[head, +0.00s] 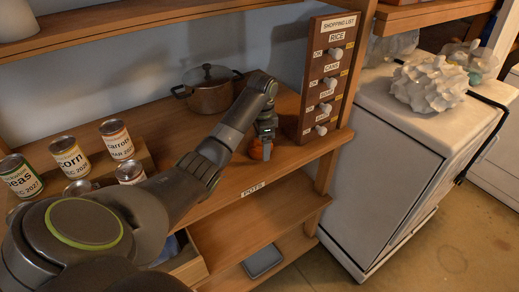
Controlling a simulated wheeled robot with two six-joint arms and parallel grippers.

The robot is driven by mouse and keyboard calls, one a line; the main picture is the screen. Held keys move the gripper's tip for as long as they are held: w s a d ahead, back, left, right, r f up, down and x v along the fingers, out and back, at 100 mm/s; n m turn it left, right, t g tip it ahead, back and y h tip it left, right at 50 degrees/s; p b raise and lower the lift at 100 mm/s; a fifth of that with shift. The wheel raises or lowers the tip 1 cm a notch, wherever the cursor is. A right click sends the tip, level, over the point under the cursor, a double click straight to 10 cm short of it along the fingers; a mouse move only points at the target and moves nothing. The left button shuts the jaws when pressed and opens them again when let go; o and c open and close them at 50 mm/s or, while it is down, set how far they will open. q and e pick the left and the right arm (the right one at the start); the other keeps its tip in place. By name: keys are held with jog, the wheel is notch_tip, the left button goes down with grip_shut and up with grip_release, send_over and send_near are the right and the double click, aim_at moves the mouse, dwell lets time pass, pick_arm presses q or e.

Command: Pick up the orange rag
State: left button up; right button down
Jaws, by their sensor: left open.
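A small orange thing, which looks like the orange rag (256,150), lies on the wooden shelf top near its front edge, in the right half of the head view. My left gripper (264,137) reaches over the shelf and points down right at the rag. Its jaws are open, and its fingers partly cover the rag. I cannot tell whether the fingers touch it. My right gripper is not in view.
A lidded pot (208,97) stands behind my left forearm. A shopping list board (327,80) with knobs rises just right of the gripper. Several cans, one marked corn (70,158), stand at the left. A white appliance (385,160) is at the right.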

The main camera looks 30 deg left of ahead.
pick_arm(q)
jog(key=shift+f, duration=0.45)
jog(key=c, duration=1.1)
jog(key=shift+o, duration=0.2)
jog(key=shift+r, duration=0.5)
notch_tip(320, 180, up, 5)
jog(key=shift+f+p, duration=0.15)
jog(key=shift+p, duration=0.6)
notch_tip(320, 180, up, 3)
jog(key=p, duration=0.3)
jog(key=shift+r+p, duration=0.7)
